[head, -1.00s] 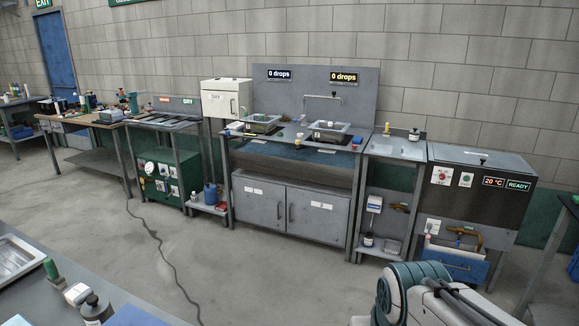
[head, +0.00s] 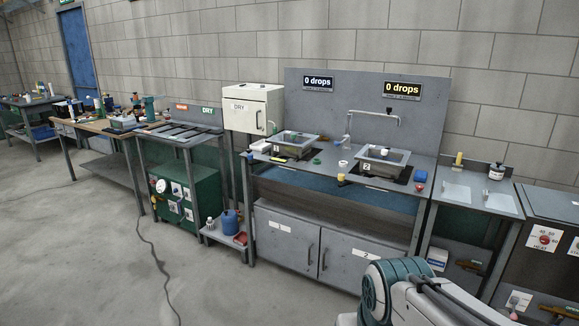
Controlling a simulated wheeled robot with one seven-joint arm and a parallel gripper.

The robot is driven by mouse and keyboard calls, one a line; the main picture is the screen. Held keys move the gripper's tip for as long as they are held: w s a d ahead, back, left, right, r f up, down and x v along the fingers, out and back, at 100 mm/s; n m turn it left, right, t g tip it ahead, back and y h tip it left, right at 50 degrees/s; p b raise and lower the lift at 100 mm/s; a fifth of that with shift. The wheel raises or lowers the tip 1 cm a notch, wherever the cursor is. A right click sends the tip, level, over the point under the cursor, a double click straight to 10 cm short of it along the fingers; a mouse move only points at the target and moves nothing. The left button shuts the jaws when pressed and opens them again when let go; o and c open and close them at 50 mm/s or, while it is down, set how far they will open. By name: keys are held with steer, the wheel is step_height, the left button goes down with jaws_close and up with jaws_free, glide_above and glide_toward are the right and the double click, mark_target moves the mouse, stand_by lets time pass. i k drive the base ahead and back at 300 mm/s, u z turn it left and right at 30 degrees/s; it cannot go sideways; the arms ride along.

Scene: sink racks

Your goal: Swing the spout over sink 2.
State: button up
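The grey metal spout (head: 374,113) rises from the counter between the two sinks. Its arm reaches to the right, with its bent-down tip above the back part of the right sink in the picture; I cannot tell exactly how far over the basin it is. The right sink (head: 382,160) is a grey basin with a small label on its front that looks like a 2. The left sink (head: 292,145) is a similar basin with a label too small to read surely. My gripper is not in view; only a part of my arm shows at the bottom right.
The sink counter (head: 325,166) stands on grey cupboards (head: 287,240), below a back panel with two "0 drops" signs (head: 318,84). A side table (head: 480,190) and a dark machine stand to the right. The floor in front is clear except for a black cable (head: 160,262).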

mark_target(389, 110)
steer(key=i, duration=3.45)
steer(key=z, duration=0.15)
